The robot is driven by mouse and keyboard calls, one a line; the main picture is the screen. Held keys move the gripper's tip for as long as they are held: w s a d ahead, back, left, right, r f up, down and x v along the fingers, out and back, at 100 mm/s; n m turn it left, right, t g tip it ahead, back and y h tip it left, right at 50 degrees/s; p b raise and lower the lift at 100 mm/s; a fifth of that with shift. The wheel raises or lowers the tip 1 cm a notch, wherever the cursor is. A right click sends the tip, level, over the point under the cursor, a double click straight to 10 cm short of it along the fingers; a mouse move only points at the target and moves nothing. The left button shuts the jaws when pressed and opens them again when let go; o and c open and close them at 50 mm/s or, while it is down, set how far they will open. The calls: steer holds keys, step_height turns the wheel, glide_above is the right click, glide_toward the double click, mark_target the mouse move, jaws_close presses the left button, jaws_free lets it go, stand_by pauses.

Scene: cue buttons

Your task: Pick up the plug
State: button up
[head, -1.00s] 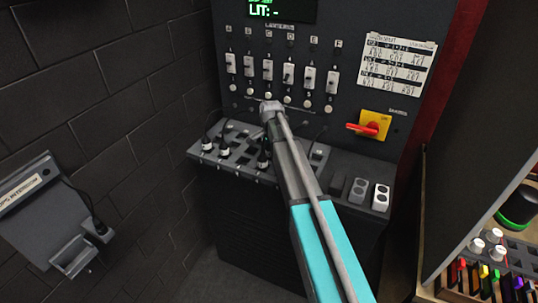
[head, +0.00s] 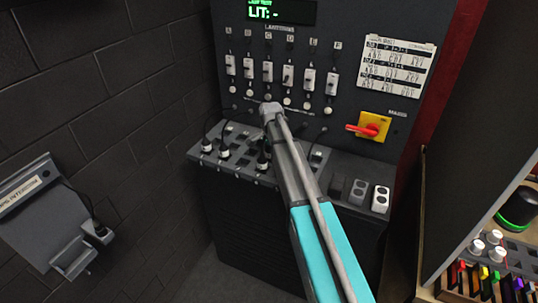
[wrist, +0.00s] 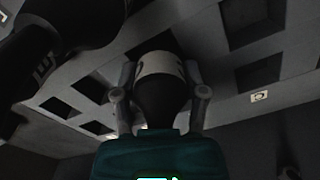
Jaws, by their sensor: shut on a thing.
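In the wrist view, my gripper (wrist: 160,76) is shut on a dark plug (wrist: 160,98) with a white band, one finger on each side. The plug sits close against a grey panel with square dark openings; I cannot tell whether it is still seated in one. In the head view, black plugs with white bands stand on the grey socket shelf (head: 289,179): one at the left (head: 206,146), one beside it (head: 223,151), and one close to my arm (head: 262,160). My arm hides the fingers there, so I cannot match the held plug for certain.
Above the shelf are several switches (head: 267,71), a green display (head: 281,10), a paper sheet (head: 397,68) and a red-handled switch (head: 370,127). A grey wall box (head: 30,190) stands left. A rack (head: 485,285) of coloured items is at lower right. Cords run beside the plugs.

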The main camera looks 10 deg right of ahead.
steer(key=shift+w+r, duration=0.1)
step_height(320, 180, up, 3)
steer(key=p, duration=0.3)
steer(key=s+d+r+p, duration=0.2)
steer(key=s+r+p, duration=0.3)
steer(key=s, duration=0.1)
steer(key=s+d+r+p, duration=0.2)
steer(key=s+r+p, duration=0.2)
steer(key=s, duration=0.3)
steer(key=shift+s+d+r+p, duration=0.15)
steer(key=shift+d+r+p, duration=0.25)
steer(key=shift+p, duration=0.1)
steer(key=shift+r, duration=0.15)
steer(key=shift+r+p, duration=2.7)
steer(key=shift+p, duration=0.15)
